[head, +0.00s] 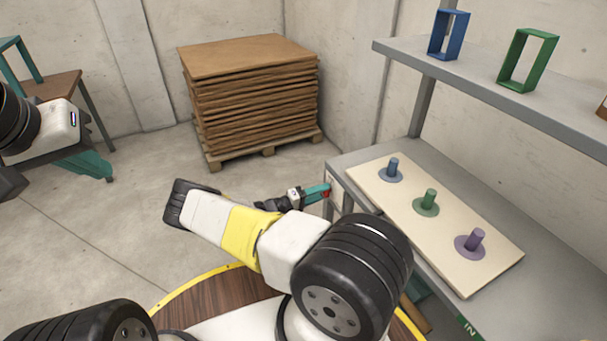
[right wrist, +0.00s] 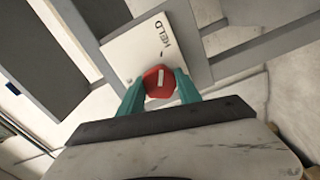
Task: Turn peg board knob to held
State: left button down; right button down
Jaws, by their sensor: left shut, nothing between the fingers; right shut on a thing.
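The red knob (right wrist: 158,84) sits on a white panel (right wrist: 126,52) marked HELD. A white bar on the knob runs roughly toward that word; I cannot tell whether it lines up exactly. My right gripper (right wrist: 159,90) has its teal fingers on either side of the knob, shut on it. In the head view the right gripper (head: 318,192) reaches the small red knob (head: 327,194) at the bench's near left end. The peg board (head: 400,205) lies on the bench with blue, green and purple pegs standing in round bases. My left gripper (head: 92,166) is at far left, shut and empty.
A grey bench (head: 560,240) with an upper shelf (head: 480,85) stands at the right. A blue frame (head: 449,36) and a green frame (head: 528,60) stand on the shelf. A stack of brown sheets (head: 250,95) is at the back. Open floor lies at left.

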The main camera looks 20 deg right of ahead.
jog(key=shift+a+f, duration=0.1)
jog(key=c, duration=0.8)
grip_release()
jog(key=shift+c, duration=0.2)
jog(key=a, duration=0.7)
jog(key=shift+s+a, duration=0.3)
jog(key=shift+a, duration=0.05)
